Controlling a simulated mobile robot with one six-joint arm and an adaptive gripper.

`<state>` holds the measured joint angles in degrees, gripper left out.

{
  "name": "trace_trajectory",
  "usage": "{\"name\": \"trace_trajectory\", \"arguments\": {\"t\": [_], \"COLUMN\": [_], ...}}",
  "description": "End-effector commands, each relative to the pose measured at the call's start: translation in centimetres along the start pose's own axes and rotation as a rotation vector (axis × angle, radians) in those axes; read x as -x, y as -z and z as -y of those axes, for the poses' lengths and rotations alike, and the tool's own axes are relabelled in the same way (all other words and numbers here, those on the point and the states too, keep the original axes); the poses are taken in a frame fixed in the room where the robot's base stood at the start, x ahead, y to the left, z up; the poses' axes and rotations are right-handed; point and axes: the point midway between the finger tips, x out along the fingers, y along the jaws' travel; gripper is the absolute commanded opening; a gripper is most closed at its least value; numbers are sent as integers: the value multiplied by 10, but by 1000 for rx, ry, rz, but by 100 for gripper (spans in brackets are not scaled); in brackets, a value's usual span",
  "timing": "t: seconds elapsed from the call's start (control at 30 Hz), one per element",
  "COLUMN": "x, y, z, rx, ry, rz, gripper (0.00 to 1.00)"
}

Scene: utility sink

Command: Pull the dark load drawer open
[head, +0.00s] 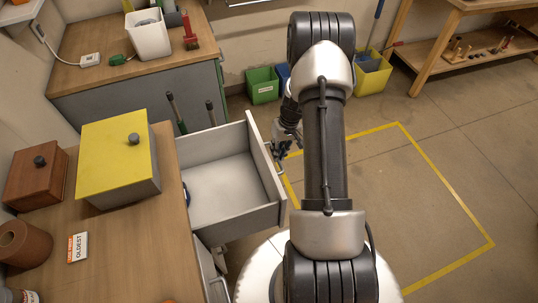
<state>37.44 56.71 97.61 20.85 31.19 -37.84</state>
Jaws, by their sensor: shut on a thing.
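A grey drawer (226,178) stands pulled out to the right from under the wooden worktop, with a pale, mostly bare floor inside. Its front panel (268,180) faces right, towards my arm; the outer face and handle are hidden from this view. My gripper (279,157) is at the outer side of that front panel, near its far half. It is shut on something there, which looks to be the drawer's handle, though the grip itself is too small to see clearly. A dark blue round item (187,194) shows partly inside the drawer by the worktop edge.
On the worktop (140,245) are a yellow-topped box (115,150), a brown box (38,175) and a label card (77,247). Two dark upright handles (176,113) rise behind the drawer. Bins, including a green one (262,86), stand by the wall. Yellow-taped floor (420,210) at right is clear.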

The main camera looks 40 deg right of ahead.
Motion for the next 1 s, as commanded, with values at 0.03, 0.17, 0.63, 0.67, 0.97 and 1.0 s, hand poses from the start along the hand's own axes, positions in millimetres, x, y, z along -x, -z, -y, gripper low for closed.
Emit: {"name": "trace_trajectory", "arguments": {"t": [0.03,0.17,0.63,0.67,0.97,1.0], "x": [1,2,1,1,1,1], "y": [1,1,1,1,0,0], "z": [-3,-5,-5,-5,-5,-4], "rx": [-1,0,0,0,0,0], "ry": [-2,-2,-2,-1,-1,-1], "rz": [-4,-4,-3,-2,-1,-1], "gripper": [0,0,23,25,31,31]}}
